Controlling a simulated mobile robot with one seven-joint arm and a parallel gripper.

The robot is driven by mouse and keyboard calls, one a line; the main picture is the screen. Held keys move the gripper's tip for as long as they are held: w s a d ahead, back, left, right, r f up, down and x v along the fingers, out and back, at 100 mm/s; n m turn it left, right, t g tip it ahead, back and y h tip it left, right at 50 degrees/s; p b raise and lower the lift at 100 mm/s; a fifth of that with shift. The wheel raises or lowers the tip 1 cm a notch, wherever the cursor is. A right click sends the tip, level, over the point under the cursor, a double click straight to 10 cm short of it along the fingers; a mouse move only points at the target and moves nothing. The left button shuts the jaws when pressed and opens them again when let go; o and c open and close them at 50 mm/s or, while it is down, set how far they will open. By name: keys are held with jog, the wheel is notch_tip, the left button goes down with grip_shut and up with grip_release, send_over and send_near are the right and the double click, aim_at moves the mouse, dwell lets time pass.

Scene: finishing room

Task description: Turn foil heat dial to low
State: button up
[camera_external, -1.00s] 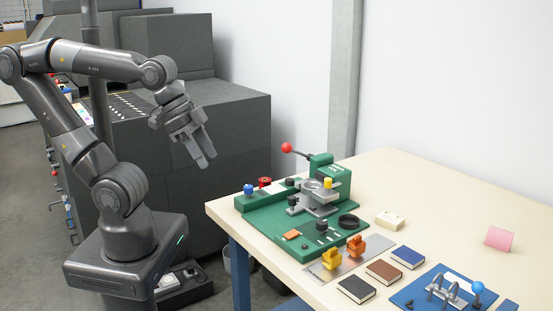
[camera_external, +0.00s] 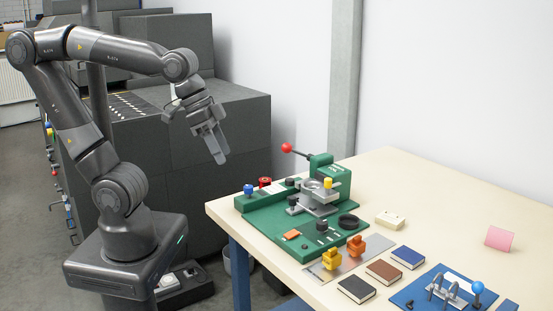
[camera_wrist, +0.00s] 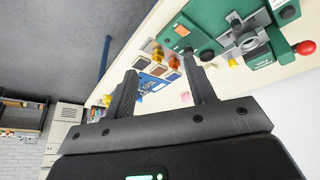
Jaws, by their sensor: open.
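The green foil machine (camera_external: 318,208) stands on the near left part of the table, with a red-balled lever at its back. Several black knobs sit on it, one at the front (camera_external: 321,225) beside small white marks. I cannot tell for certain which knob is the foil heat dial, nor its setting. My gripper (camera_external: 219,155) is open and empty, in the air left of the machine and above the table's height, touching nothing. In the wrist view the two fingers (camera_wrist: 160,84) are spread, with the green machine (camera_wrist: 205,38) beyond them at the upper right.
On the table (camera_external: 400,170), a yellow piece (camera_external: 331,259) and an orange piece (camera_external: 356,245) stand before the machine. Grey cabinets (camera_external: 220,130) stand behind my arm.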

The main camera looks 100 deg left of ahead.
jog(key=w+a+f+n+g, duration=0.1)
jog(key=w+a+n, duration=0.15)
jog(key=w, duration=0.45)
jog(key=w+a+f+n+g, duration=0.2)
jog(key=w+n, duration=0.1)
jog(key=w, duration=0.4)
jog(key=n+g, duration=0.2)
jog(key=n, duration=0.2)
send_over(323, 221)
notch_tip(323, 221, down, 8)
notch_tip(323, 221, down, 10)
jog(key=shift+d+f, duration=0.1)
jog(key=shift+f, duration=0.05)
jog(key=shift+c, duration=0.4)
jog(key=c, duration=0.9)
